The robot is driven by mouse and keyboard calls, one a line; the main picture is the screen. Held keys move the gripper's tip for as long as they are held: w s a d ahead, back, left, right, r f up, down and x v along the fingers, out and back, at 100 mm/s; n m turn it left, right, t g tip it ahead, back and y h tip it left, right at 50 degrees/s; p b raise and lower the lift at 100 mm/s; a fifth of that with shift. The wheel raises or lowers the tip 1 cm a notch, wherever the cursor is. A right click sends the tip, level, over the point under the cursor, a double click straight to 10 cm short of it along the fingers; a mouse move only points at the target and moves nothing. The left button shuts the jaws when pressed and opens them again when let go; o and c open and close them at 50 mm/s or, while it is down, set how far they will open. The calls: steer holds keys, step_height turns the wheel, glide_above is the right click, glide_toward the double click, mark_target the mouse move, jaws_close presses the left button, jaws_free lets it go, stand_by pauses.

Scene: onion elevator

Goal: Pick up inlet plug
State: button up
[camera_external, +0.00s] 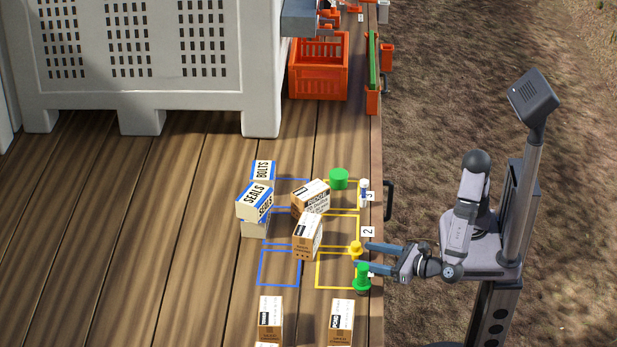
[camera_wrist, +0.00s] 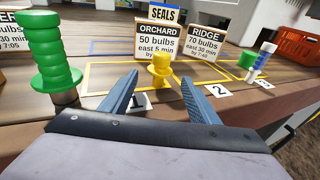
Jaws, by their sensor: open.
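My gripper (camera_external: 362,256) reaches in low over the right edge of the wooden deck, its blue-grey fingers apart and empty. In the wrist view the gripper (camera_wrist: 159,84) points at a small yellow flanged plug (camera_wrist: 160,71), which stands upright just beyond and between the fingertips. The yellow plug also shows in the external view (camera_external: 356,248). A green ribbed plug (camera_external: 362,277) with a metal lower end stands close beside the lower finger; it appears at left in the wrist view (camera_wrist: 47,45). No label shows which piece is the inlet plug.
A short green cylinder (camera_external: 338,178) and a white-blue piece (camera_external: 363,192) stand farther along the edge. Black handles (camera_external: 388,200) stick out from the deck's side.

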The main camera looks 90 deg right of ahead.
mark_target(358, 253)
steer(key=shift+p+x, duration=0.55)
steer(key=shift+x, duration=1.75)
steer(key=shift+r, duration=0.1)
steer(key=c, duration=1.1)
